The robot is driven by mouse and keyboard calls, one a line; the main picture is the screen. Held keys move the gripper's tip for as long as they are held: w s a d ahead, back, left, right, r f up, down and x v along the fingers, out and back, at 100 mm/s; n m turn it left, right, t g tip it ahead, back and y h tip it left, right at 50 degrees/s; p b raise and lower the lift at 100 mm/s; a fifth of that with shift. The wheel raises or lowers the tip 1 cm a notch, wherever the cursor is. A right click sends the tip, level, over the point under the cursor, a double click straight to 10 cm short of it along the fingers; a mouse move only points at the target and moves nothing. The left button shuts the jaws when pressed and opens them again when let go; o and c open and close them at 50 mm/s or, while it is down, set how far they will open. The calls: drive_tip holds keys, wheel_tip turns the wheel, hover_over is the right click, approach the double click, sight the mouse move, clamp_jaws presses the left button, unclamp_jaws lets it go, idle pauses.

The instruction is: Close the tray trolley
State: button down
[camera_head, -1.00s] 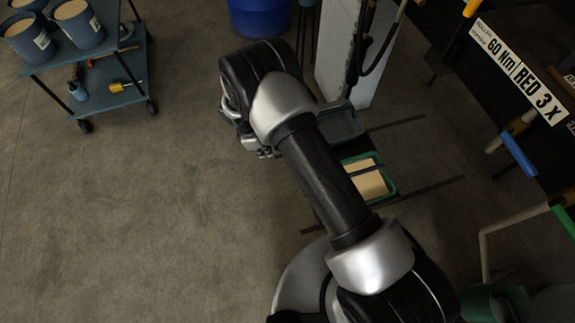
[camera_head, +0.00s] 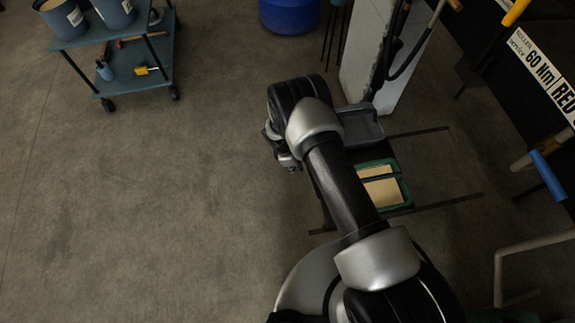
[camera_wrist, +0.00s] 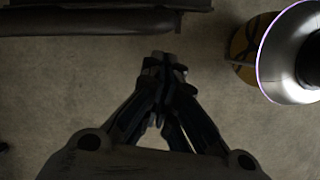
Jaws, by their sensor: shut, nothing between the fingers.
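What I take for the tray trolley is a low dark frame with long thin rails (camera_head: 436,204) reaching right along the floor. It holds green-rimmed trays (camera_head: 406,193) with tan contents and a grey bin (camera_head: 362,128). My arm covers its left part, so I cannot tell how far it stands open. My gripper (camera_head: 283,155) is at the left of it, largely hidden by my wrist. In the wrist view my gripper (camera_wrist: 165,60) is shut and empty above bare floor. A dark long edge (camera_wrist: 100,22) lies beyond the fingertips, apart from them; it may be the trolley.
A blue cart (camera_head: 125,65) with buckets stands at the upper left. A blue drum (camera_head: 290,14) and a pale block (camera_head: 372,60) are at the back. A bench with a sign (camera_head: 545,72) and pipe handles is on the right. The floor at left is clear.

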drive_tip(key=shift+d, duration=0.55)
drive_tip(key=shift+d, duration=0.1)
